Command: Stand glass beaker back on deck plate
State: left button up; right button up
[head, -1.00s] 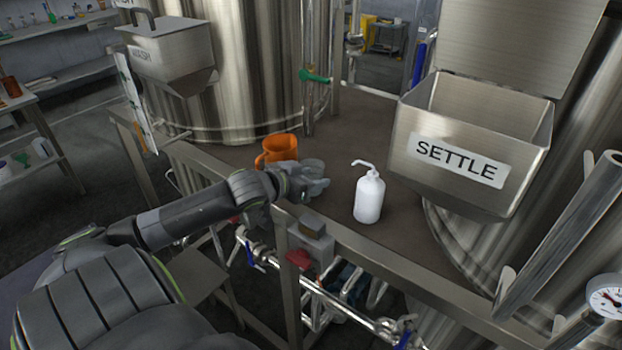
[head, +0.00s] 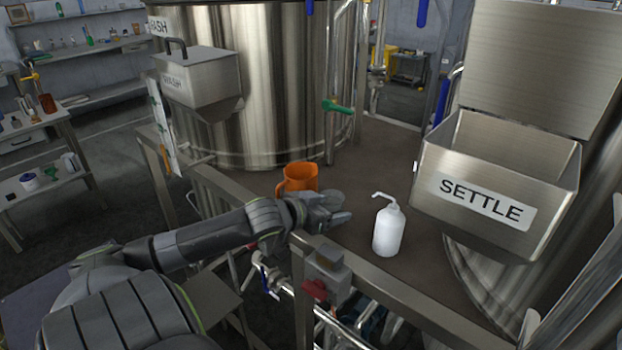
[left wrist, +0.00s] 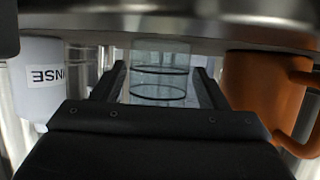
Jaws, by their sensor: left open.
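The clear glass beaker (head: 332,198) is on the brown deck plate (head: 378,160), partly hidden behind my left gripper (head: 338,213). In the left wrist view the beaker (left wrist: 160,72) lies between the two dark fingers, with a gap visible on each side. That view appears inverted, with the deck at the top. The beaker looks upright there, close to the deck; its base contact is not clear. My left gripper is open and low over the deck's front edge. My right gripper is not in view.
A white wash bottle (head: 388,230) stands to the right of the gripper. The steel SETTLE hopper (head: 490,190) overhangs the right side. A metal rail (head: 400,300) runs along the deck's front edge.

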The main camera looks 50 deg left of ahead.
pick_arm(q)
jog(key=p+v, duration=0.7)
jog(key=v, duration=0.4)
jog(key=shift+s, duration=0.15)
jog(key=shift+r, duration=0.1)
dwell(0.4)
